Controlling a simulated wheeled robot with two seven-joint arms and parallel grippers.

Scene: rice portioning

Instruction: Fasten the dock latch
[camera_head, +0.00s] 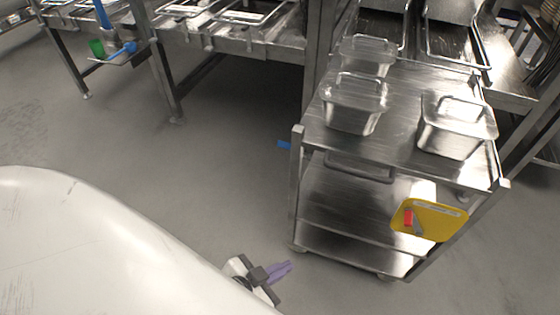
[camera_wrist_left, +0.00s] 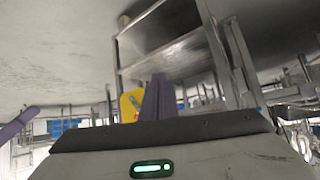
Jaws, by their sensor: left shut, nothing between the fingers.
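A yellow plate (camera_head: 435,222) is on the front right of the steel cart (camera_head: 345,205), with a short red piece (camera_head: 408,217) and a grey lever-like part (camera_head: 417,224) on it. I cannot tell whether this latch is fastened. The plate also shows in the left wrist view (camera_wrist_left: 131,104), partly behind a purple finger (camera_wrist_left: 157,97). My left gripper (camera_head: 288,268), with purple fingers, is shut and empty. In the head view it appears low, left of the cart's lower front corner and apart from the yellow plate. My right gripper is not in view.
Steel counters (camera_head: 235,38) line the back. Grey floor (camera_head: 215,170) left of the cart is clear.

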